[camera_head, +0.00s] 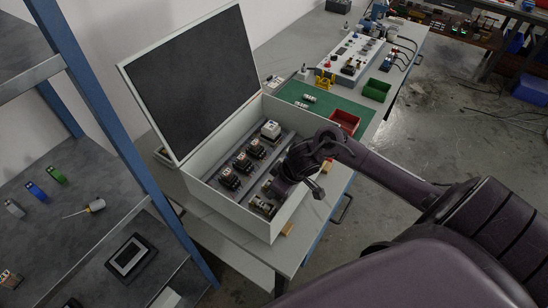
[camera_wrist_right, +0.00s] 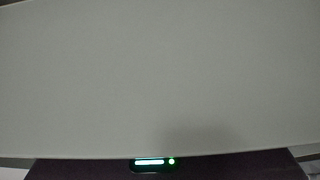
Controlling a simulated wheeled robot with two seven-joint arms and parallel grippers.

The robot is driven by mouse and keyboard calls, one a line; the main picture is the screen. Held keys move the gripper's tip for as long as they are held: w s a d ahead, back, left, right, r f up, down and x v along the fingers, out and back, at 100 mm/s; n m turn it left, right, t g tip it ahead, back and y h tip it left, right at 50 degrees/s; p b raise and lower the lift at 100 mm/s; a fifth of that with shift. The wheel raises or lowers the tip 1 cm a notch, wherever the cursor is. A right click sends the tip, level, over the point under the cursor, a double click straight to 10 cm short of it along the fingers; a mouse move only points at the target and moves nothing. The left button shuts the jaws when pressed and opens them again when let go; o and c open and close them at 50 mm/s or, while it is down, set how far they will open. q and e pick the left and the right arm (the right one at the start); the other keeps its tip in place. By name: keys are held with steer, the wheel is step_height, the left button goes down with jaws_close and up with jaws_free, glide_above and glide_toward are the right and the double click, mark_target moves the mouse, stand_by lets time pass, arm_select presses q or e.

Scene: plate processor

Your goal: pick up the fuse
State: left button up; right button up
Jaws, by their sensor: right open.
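Two small whitish pieces lie on the green mat (camera_head: 330,107); one piece (camera_head: 308,98) may be a fuse, but it is too small to tell. An open case (camera_head: 232,210) holds several dark components in rows (camera_head: 229,178), with a white-topped block (camera_head: 270,130) at its back. My right gripper (camera_head: 314,185) is over the right wall of the case, open, and I see nothing held in it. The right wrist view is filled by a plain pale surface (camera_wrist_right: 160,75), with no fuse in it. My left gripper is out of view.
The case lid (camera_head: 190,80) stands raised at the left. Past the case are a red bin (camera_head: 344,121), a green bin (camera_head: 376,90) and a panel with parts (camera_head: 350,55). A blue-post shelf (camera_head: 110,120) stands at the left.

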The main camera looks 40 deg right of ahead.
steer(key=shift+d, duration=0.1)
jaws_close()
